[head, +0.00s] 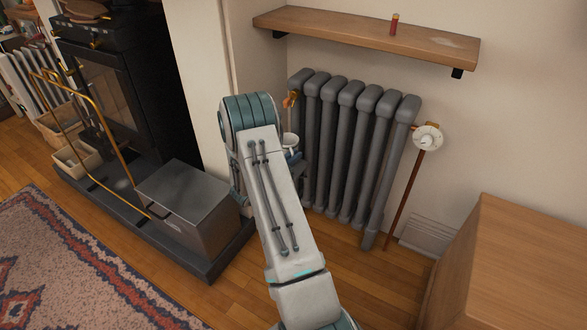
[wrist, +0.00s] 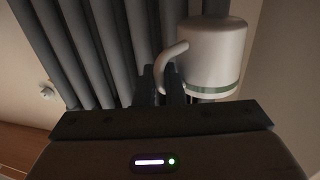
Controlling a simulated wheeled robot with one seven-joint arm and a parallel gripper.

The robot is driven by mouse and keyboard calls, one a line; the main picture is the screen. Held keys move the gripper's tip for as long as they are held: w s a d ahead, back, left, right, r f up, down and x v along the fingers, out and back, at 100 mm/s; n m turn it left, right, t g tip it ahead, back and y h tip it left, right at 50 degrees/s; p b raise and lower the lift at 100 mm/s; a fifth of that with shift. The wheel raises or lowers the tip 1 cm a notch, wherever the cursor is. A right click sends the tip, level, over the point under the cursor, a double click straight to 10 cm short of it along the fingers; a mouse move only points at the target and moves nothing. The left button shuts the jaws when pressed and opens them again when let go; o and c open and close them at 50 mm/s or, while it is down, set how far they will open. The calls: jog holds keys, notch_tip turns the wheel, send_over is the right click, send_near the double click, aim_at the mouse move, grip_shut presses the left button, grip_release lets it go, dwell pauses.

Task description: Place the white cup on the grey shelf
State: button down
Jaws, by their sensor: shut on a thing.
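The white cup (wrist: 215,58) has a green band and a curved handle. In the wrist view my gripper (wrist: 160,82) is shut at the handle, with the cup body beside the fingers. The only wall shelf in sight (head: 350,35) is brown wood, not grey, on black brackets above the radiator. The cup is below and left of it in the head view.
A grey radiator (head: 345,140) stands close behind the cup; it also fills the wrist view's upper left (wrist: 95,50). A red cylinder (head: 394,24) stands on the shelf, which has bare room either side. A wooden cabinet (head: 515,265) is at right, a metal box (head: 187,205) at left.

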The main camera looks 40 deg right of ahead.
jog(key=shift+d+f+b, duration=0.15)
jog(key=shift+f+b, duration=0.8)
jog(key=shift+f, duration=1)
jog(key=shift+f, duration=0.2)
jog(key=c, duration=1.5)
grip_release()
jog(key=shift+r, duration=0.15)
